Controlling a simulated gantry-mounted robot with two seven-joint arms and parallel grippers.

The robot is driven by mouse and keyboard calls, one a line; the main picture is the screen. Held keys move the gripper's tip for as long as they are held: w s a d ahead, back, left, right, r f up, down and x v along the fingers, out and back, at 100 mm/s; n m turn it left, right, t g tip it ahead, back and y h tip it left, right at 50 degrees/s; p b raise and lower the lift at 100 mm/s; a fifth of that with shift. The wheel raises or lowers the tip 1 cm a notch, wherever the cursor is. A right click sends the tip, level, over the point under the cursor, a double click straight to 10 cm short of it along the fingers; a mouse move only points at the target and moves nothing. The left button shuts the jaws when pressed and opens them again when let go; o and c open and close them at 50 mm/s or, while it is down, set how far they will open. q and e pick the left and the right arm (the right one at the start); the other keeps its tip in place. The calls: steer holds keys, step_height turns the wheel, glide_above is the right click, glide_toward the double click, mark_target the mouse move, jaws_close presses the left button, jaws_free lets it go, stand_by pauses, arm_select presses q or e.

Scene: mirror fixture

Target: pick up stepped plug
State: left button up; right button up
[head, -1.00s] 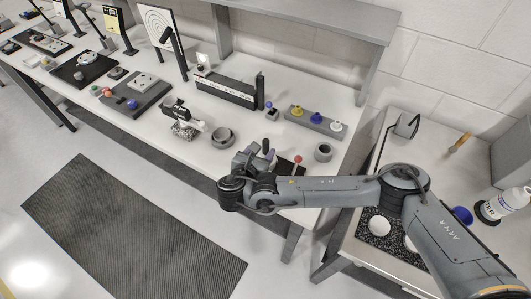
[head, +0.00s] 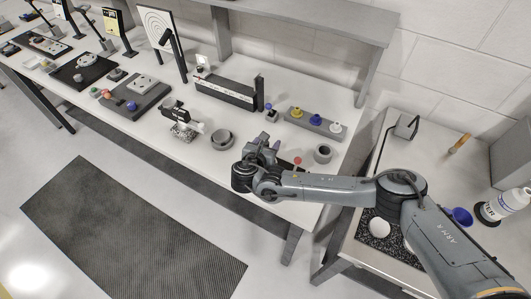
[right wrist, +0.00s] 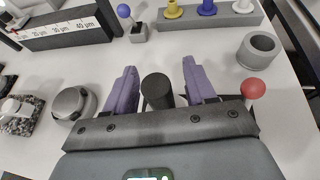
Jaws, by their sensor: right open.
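My right gripper (head: 268,146) is over the front right part of the long white bench. In the right wrist view its two purple fingers (right wrist: 158,78) are spread apart. A dark upright cylinder (right wrist: 157,88) stands between them with gaps on both sides; it looks like the stepped plug, though its lower part is hidden by the gripper body and no step shows. In the head view the arm and gripper cover this cylinder. My left gripper is not in view.
A block with yellow, blue and white plugs (head: 316,121) and a long dark scale box (head: 226,90) stand behind.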

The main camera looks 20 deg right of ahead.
jaws_close()
steer(key=shift+r, duration=0.15)
